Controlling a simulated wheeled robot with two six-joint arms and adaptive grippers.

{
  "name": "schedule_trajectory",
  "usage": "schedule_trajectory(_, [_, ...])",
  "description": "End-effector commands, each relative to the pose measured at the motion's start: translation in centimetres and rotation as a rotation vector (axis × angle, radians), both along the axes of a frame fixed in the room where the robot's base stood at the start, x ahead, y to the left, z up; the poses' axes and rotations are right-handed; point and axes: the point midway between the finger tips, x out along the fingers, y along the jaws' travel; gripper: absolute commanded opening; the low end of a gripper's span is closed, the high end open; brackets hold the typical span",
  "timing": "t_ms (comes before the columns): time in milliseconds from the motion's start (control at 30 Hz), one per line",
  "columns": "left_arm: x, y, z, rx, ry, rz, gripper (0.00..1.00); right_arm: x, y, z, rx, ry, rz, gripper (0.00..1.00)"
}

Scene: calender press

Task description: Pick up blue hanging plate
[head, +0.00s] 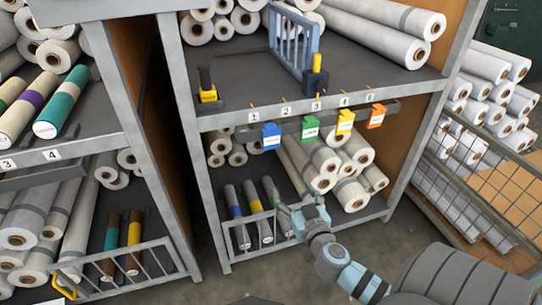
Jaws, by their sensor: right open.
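The blue hanging plate (271,136) hangs on the front rail (292,127) of the middle rack, below and between labels 1 and 2. It is the leftmost in a row with a green plate (310,128), a yellow plate (345,121) and an orange plate (376,115). My right gripper (296,198) is open and empty, below the blue plate and a little to its right, apart from it. It is in front of the lower shelf and covers part of the rolls there. My left gripper is not in view.
Upper shelf: white rolls (372,35), a blue rack divider (290,45) and two yellow-black holders, one at left (207,93). Lower shelf: rolls behind a low metal rail (262,232). A left rack (97,145) and a wire-mesh cage (487,190) flank it. The space before the plates looks clear.

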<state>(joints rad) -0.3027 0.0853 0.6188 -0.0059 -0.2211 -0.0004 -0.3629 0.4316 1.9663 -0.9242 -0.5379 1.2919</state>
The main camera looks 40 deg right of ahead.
Motion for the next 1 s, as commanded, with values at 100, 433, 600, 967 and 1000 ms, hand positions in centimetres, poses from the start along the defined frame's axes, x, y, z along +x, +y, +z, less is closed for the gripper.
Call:
schedule_trajectory(100, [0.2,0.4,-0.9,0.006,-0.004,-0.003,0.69,1.1,0.6,4.2,0.015,-0.136,0.018,0.70])
schedule_trajectory(433, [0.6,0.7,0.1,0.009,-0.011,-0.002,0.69,8.5,-1.7,4.9,0.019,-0.144,0.021,0.70])
schedule_trajectory(600, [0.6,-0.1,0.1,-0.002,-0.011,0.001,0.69,10.8,-2.5,4.9,0.021,-0.144,0.022,0.70])
schedule_trajectory(967, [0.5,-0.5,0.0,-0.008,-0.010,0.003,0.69,14.1,-3.7,4.7,0.021,-0.141,0.023,0.70])
schedule_trajectory(1000, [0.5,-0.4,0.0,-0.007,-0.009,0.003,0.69,14.1,-3.7,4.7,0.021,-0.141,0.023,0.70])
